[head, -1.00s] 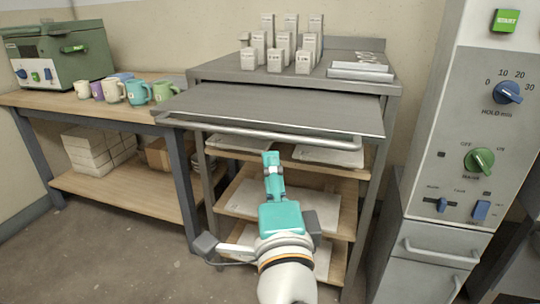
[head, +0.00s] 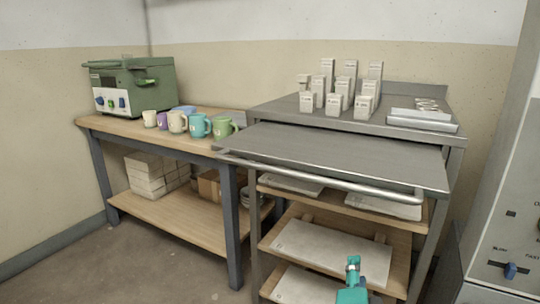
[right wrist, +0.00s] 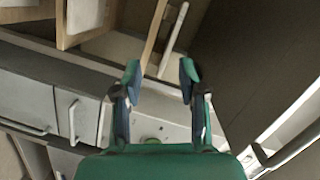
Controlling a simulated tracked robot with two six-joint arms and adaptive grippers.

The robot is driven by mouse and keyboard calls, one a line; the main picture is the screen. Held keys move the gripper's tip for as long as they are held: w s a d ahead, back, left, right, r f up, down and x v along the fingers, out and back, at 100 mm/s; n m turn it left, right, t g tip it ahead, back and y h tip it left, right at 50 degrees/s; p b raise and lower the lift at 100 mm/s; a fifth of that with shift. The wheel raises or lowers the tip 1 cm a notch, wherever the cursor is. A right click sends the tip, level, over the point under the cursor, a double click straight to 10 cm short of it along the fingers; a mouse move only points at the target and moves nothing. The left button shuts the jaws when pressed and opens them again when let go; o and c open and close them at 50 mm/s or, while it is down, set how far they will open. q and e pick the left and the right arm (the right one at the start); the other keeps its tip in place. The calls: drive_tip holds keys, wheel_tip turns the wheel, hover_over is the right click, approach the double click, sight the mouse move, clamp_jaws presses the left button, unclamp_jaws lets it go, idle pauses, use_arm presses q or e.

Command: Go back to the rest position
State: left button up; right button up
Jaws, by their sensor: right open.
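My right gripper (head: 353,268) shows teal at the bottom edge of the head view, in front of the lower shelves of the metal cart. In the right wrist view its two fingers (right wrist: 160,78) stand apart with nothing between them. My left gripper is not in view.
The cart's pulled-out grey top (head: 345,155) has a handle bar along its front, and small white boxes (head: 340,92) stand behind it. A wooden table (head: 110,128) holds mugs (head: 199,126) and a green machine (head: 130,85). A control cabinet (head: 510,200) stands at the right. The floor at lower left is clear.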

drive_tip(key=d+f+n+g+y, duration=0.1)
drive_tip(key=d+f+n+g, duration=0.1)
drive_tip(key=f, duration=0.9)
drive_tip(key=d+f+n+g+y, duration=0.1)
drive_tip(key=d+f+n+g, duration=0.1)
drive_tip(key=f, duration=0.8)
drive_tip(key=s+a+f+n+g+y, duration=0.3)
drive_tip(key=s+f+g, duration=0.1)
drive_tip(key=s+f, duration=0.5)
drive_tip(key=s+a+f+n+g+y, duration=0.2)
drive_tip(key=s+f+n+g, duration=0.15)
drive_tip(key=s+f, duration=0.55)
drive_tip(key=s+a+f+n+g+y, duration=0.2)
drive_tip(key=s+a+n+g, duration=0.2)
drive_tip(key=s+a+n, duration=0.15)
wheel_tip(320, 180, up, 37)
drive_tip(key=p, duration=3.7)
drive_tip(key=shift+w+d+p, duration=0.35)
drive_tip(key=shift+w+p, duration=0.05)
drive_tip(key=shift+w, duration=0.05)
drive_tip(key=shift+t, duration=0.25)
